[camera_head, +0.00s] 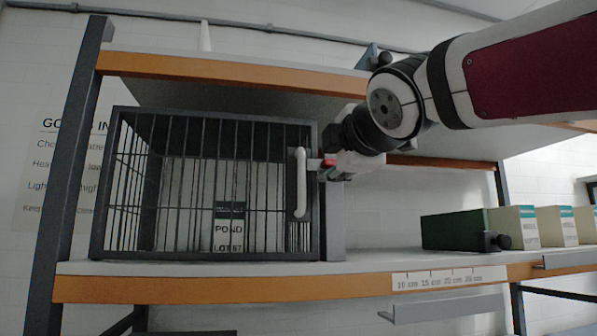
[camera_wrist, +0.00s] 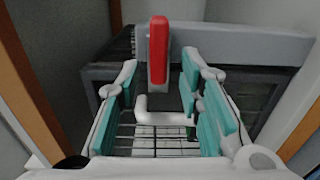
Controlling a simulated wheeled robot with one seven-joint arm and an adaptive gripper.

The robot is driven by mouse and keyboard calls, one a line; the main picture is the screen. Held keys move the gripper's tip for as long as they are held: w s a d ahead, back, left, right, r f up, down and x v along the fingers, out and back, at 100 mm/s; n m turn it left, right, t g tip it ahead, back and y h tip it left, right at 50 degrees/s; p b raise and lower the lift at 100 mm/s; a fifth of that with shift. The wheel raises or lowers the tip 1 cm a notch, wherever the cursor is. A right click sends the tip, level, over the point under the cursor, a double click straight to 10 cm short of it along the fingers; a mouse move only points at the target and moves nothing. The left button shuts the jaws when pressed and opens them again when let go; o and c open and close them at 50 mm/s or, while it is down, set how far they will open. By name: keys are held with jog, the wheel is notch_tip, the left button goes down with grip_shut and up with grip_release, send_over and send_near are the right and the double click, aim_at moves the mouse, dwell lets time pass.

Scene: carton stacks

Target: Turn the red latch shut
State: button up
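The red latch (camera_head: 328,163) is a short bar at the right edge of the cage's barred door, beside the white handle (camera_head: 300,182). In the wrist view the red latch (camera_wrist: 159,50) runs up and down the picture, crosswise to the white handle (camera_wrist: 165,114). My gripper (camera_head: 337,166) is at the latch in the head view, partly covering that area. In the wrist view my gripper (camera_wrist: 165,80) is open, its teal-padded fingers apart. The latch shows between and just beyond the fingertips; I cannot tell whether they touch it.
The dark wire cage (camera_head: 205,255) stands on the orange-edged shelf (camera_head: 220,285), with a sign reading POND (camera_head: 229,230) seen through its bars. A green box (camera_head: 453,231) and several cream cartons (camera_head: 512,227) stand to the right. An upper shelf (camera_head: 230,73) lies above.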

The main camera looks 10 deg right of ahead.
jog(key=s, duration=1.2)
dwell(0.3)
jog(key=s+d+f+m+g+h, duration=0.15)
jog(key=f+m+g, duration=0.25)
jog(key=f, duration=0.8)
jog(key=s+d+f+m+g, duration=0.1)
jog(key=d+f+m+g, duration=0.2)
jog(key=f, duration=0.9)
jog(key=s+a+f+m+g+y, duration=0.1)
jog(key=s+f+m+g, duration=0.4)
jog(key=s+f, duration=0.5)
jog(key=s+a+f+m+g, duration=0.1)
jog(key=s+f+m+g, duration=0.4)
jog(key=f, duration=0.8)
notch_tip(320, 180, up, 15)
jog(key=s+m+t+p, duration=0.1)
jog(key=s+t+p, duration=0.1)
jog(key=p, duration=1.1)
jog(key=shift+a+t+p, duration=0.2)
jog(key=shift+t+p, duration=0.2)
jog(key=shift+t, duration=0.2)
